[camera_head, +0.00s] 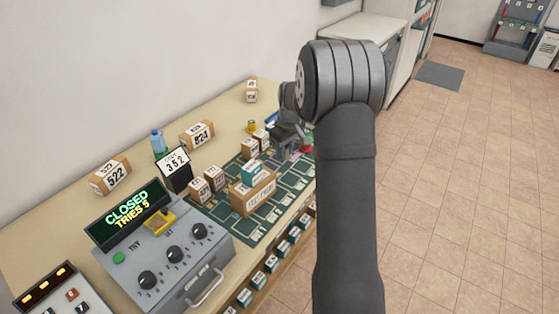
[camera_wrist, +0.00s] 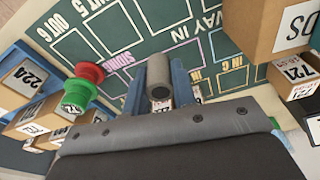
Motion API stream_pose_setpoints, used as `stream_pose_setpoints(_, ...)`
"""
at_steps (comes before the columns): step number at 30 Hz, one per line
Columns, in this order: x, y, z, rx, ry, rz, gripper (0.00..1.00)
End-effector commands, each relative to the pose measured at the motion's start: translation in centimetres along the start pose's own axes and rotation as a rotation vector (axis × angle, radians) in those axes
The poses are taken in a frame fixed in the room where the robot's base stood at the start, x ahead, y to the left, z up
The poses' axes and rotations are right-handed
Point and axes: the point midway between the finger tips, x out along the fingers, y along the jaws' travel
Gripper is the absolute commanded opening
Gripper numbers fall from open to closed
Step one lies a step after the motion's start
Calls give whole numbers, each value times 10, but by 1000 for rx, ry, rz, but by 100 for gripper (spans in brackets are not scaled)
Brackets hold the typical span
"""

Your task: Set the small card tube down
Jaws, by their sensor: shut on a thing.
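The small card tube (camera_wrist: 158,82) is grey-brown with a dark open end. In the wrist view it stands between the two blue fingers of my gripper (camera_wrist: 159,88), which are shut on it. Behind it is the dark green mat (camera_wrist: 115,25) with white and pink outlined, lettered spaces; I cannot tell whether the tube touches the mat. In the head view my gripper (camera_head: 291,133) is over the far end of the green mat (camera_head: 283,193), and the tube cannot be made out there.
A red spool (camera_wrist: 90,72) and a green spool (camera_wrist: 79,93) are left of the tube. A large carton (camera_wrist: 262,28) is at right. In the head view, a brown box (camera_head: 252,192) stands on the mat, and a control box (camera_head: 175,255) reads CLOSED, TRIES 5.

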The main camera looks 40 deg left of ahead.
Motion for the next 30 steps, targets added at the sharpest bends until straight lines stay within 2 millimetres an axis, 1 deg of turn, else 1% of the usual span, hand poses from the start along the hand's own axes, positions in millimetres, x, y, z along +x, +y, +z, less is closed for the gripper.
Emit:
stream_pose_setpoints(1, 6, -3, -7, -3, 0, 0, 3)
stream_pose_setpoints(2, 8, -4, -10, -3, 1, 0, 3)
stream_pose_setpoints(6, 14, -7, -16, 0, 1, 1, 3)
stream_pose_setpoints(8, 18, -7, -16, 0, 0, 0, 3)
stream_pose_setpoints(15, 50, -7, -12, 1, -1, 0, 3)
stream_pose_setpoints(16, 52, -7, -12, 0, 0, 0, 3)
stream_pose_setpoints(27, 56, -7, -11, 0, 0, 1, 3)
stream_pose_setpoints(28, 56, -7, -11, 0, 1, 1, 28)
stream_pose_setpoints(30, 56, -7, -11, 0, 1, 1, 42)
